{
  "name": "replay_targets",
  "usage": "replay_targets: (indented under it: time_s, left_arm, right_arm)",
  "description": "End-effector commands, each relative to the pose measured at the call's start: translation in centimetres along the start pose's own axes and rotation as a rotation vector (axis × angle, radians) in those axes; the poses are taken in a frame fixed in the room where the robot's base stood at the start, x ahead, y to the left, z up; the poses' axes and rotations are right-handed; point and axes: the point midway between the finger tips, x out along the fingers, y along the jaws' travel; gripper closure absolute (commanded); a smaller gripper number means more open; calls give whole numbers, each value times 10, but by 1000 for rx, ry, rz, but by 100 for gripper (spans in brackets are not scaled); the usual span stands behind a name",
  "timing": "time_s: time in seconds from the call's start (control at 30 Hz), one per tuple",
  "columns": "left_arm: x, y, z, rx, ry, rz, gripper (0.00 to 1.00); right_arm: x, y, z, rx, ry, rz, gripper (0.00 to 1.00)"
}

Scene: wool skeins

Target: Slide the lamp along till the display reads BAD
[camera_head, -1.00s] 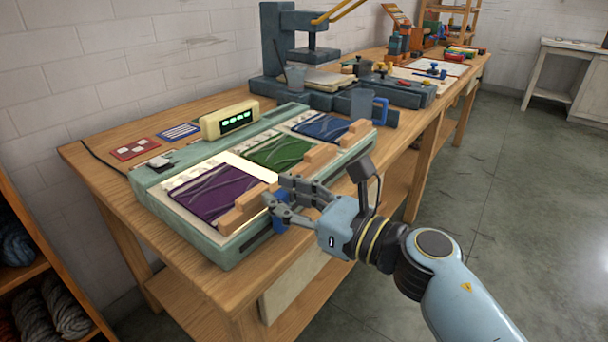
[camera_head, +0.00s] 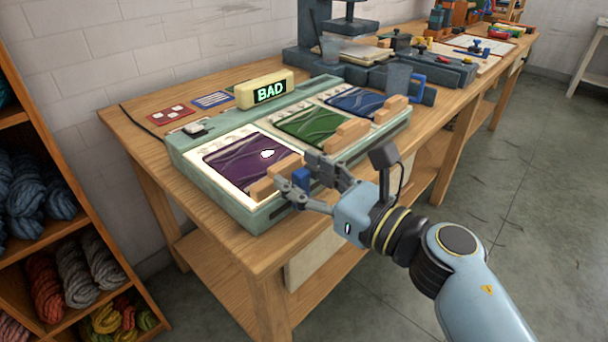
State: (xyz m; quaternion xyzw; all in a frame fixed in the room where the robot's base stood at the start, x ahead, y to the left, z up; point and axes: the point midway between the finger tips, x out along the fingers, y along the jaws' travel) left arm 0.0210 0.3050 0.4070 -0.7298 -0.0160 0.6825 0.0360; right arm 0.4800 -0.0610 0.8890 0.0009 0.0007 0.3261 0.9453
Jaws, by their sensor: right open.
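The display (camera_head: 268,92), a cream box with a dark screen at the back of the pale green light table (camera_head: 187,150), reads BAD in green letters. The purple swatch (camera_head: 225,165) lies on a brightly lit panel, and a small white spot shines in it. A blue handle (camera_head: 301,180) shows at the front edge of the light table; I take it to be the lamp's, whose body is hidden. My right gripper (camera_head: 299,178) is open, its fingers on either side of the blue handle. I cannot tell whether they touch it. My left gripper is not in view.
Green (camera_head: 305,123) and blue (camera_head: 352,101) swatches lie farther along the light table, with wooden blocks (camera_head: 346,134) along its front. A grey press (camera_head: 310,45) stands behind. A wool shelf (camera_head: 90,250) is at the left. Open floor lies at the right.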

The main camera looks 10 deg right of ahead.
Motion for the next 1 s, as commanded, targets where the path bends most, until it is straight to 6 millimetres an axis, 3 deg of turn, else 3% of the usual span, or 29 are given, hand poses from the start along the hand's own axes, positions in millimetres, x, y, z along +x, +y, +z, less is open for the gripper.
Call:
replay_targets:
  time_s: [0.23,0.5,0.7,1.0]
  left_arm:
    - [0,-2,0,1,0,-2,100]
    - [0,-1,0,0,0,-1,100]
    - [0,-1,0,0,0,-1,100]
    - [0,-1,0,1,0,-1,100]
  right_arm:
    - [-15,0,-1,-2,3,-2,52]
    - [-75,0,-2,-3,5,2,52]
    - [-108,0,-1,-1,3,2,52]
    - [-120,0,0,0,0,1,52]
